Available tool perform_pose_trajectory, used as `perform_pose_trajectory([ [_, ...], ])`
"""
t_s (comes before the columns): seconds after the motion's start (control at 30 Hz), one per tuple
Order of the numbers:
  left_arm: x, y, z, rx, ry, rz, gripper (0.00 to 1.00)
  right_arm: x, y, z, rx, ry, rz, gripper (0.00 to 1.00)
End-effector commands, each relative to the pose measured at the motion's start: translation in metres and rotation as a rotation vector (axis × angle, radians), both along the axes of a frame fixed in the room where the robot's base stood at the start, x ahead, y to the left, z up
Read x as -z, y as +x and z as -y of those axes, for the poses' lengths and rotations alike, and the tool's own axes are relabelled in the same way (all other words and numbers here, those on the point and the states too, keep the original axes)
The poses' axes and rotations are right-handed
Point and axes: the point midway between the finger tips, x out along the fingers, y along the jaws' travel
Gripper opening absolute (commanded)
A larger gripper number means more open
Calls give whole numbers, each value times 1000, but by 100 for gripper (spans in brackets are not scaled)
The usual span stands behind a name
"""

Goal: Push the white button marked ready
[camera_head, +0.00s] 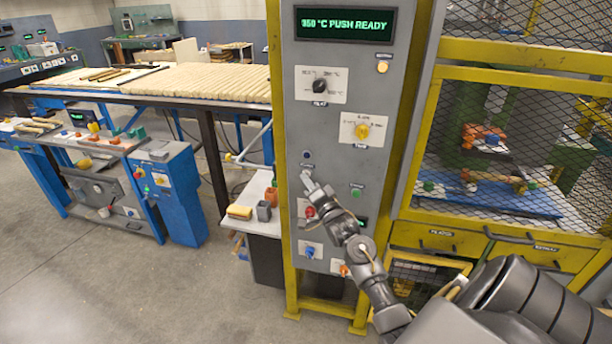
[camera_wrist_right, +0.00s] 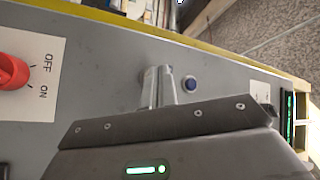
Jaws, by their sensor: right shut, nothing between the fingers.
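The grey control panel (camera_head: 334,120) stands upright in a yellow frame, with a green-lit display (camera_head: 346,23) reading "PUSH READY" at its top. A pale, cream-looking round button (camera_head: 383,67) sits below the display's right end; its small label is unreadable. My right gripper (camera_head: 306,177) is shut and empty in front of the panel's lower half, well below that button. In the wrist view its fingers (camera_wrist_right: 161,74) show close beside a dark blue button (camera_wrist_right: 190,84); I cannot tell whether they touch the panel. My left gripper is out of view.
The panel also carries a black selector (camera_head: 320,87), a yellow knob (camera_head: 362,131), a green button (camera_head: 357,192) and a red knob (camera_wrist_right: 10,72) marked OFF/ON. A mesh-guarded machine (camera_head: 520,150) stands right. A small side table (camera_head: 259,192) stands left.

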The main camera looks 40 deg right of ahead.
Motion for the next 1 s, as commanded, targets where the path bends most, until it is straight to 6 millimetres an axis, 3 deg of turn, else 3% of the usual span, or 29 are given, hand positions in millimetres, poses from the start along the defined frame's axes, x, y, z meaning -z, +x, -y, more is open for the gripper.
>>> perform_pose_trajectory([
  [0.67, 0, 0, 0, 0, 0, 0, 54, -1, 2, 4, 1, 0, 1, 0],
  [1.0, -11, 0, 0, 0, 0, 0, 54, -1, -5, -7, -1, 0, -1, 0],
])
